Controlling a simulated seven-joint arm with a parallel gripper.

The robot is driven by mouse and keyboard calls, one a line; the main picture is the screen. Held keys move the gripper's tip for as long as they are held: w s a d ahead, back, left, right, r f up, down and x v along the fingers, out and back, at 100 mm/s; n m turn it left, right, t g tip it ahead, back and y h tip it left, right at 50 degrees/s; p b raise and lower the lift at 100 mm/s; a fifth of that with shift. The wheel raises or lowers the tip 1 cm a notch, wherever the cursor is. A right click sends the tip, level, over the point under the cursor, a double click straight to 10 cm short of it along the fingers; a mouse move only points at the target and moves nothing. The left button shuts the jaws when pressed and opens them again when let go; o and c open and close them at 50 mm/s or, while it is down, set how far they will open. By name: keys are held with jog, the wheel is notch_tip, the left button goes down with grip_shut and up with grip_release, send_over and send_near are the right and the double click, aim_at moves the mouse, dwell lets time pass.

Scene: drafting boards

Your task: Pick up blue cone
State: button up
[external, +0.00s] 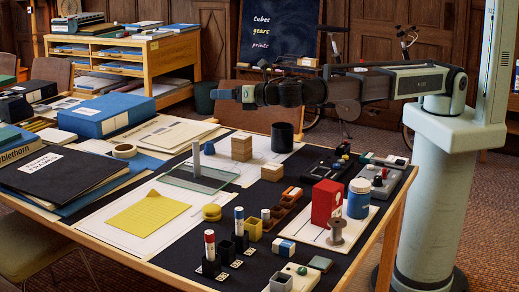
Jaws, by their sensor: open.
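My gripper (218,94) is in the air above the left-middle of the table, pointing left at the end of the outstretched arm. It is open, with nothing seen between its fingers.
A black cup (282,137), wooden blocks (242,147), a glass plate with an upright post (196,160), a red box (326,202) and a blue-and-white jar (359,198) stand on the table. Marker holders (210,262) are at the front. Folders and a blue box (106,115) crowd the left.

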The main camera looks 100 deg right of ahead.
jog(key=d+f+m+g+y, duration=0.1)
jog(key=d+f+m+g, duration=0.35)
jog(key=d+m, duration=0.45)
jog(key=m+g+y, duration=0.4)
jog(key=m+y, duration=0.4)
jog(key=m, duration=1)
send_near(208, 149)
notch_tip(208, 149, up, 3)
jog(key=s+d+r+m+t+y, duration=0.25)
jog(key=d+r+m+y, duration=1.05)
jog(key=m, duration=1)
jog(key=f, duration=1.8)
jog(key=shift+w+a+f, duration=0.1)
jog(key=shift+a+f, duration=0.25)
jog(key=shift+a, duration=0.05)
jog(key=shift+a+f, duration=0.1)
jog(key=shift+f, duration=0.25)
jog(key=x, duration=0.8)
jog(key=shift+w+f, duration=0.1)
jog(key=shift+w, duration=0.1)
jog(key=shift+s+x, duration=0.1)
jog(key=shift+x, duration=1.25)
jog(key=shift+s+x, duration=0.15)
jog(key=shift+x, duration=1.2)
jog(key=shift+f, duration=0.2)
jog(key=c, duration=1.1)
